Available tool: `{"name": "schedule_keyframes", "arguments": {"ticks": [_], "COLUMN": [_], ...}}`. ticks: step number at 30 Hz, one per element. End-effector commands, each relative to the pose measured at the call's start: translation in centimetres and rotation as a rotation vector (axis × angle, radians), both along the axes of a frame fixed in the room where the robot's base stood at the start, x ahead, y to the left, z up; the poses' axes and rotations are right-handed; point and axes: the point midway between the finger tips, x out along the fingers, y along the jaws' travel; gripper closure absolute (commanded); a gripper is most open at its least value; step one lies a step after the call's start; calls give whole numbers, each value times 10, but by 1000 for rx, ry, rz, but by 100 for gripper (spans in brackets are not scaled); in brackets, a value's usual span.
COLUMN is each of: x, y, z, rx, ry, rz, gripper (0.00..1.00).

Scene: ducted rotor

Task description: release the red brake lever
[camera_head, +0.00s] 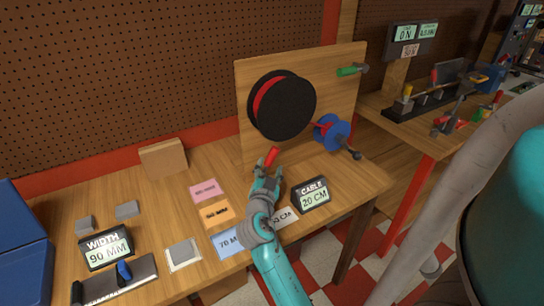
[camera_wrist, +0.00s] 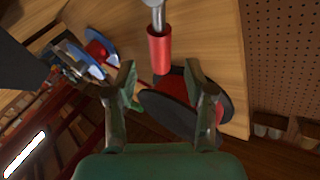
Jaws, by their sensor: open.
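The red brake lever (camera_head: 271,156) stands out from the wooden board below the big black reel with red cable (camera_head: 281,105). In the wrist view the lever's red grip (camera_wrist: 158,50) hangs on a metal rod, just beyond and between my fingertips. My gripper (camera_head: 265,172) is just below the lever in the head view. It is open in the wrist view (camera_wrist: 165,78), with nothing between its fingers. I cannot tell whether a finger touches the lever. The blue spool (camera_head: 334,132) with a dark crank is right of the reel. My gripper hides the lever's lower surroundings in the head view.
A cable display reading 20 CM (camera_head: 312,195) stands close to the right of my gripper. Pink (camera_head: 205,190) and orange (camera_head: 214,213) cards lie to its left. A width display (camera_head: 106,248) stands at the left. A green-handled part (camera_head: 350,71) sticks out at the board's upper right.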

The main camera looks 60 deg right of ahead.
Motion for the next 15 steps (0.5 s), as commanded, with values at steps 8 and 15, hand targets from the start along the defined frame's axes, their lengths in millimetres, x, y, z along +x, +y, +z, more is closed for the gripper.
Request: {"name": "schedule_keyframes", "arguments": {"ticks": [8,15], "x": [15,21], "y": [-42,-57], "z": [0,0], "rx": [0,0], "ry": [0,0], "rz": [-1,1], "gripper": [46,46]}}
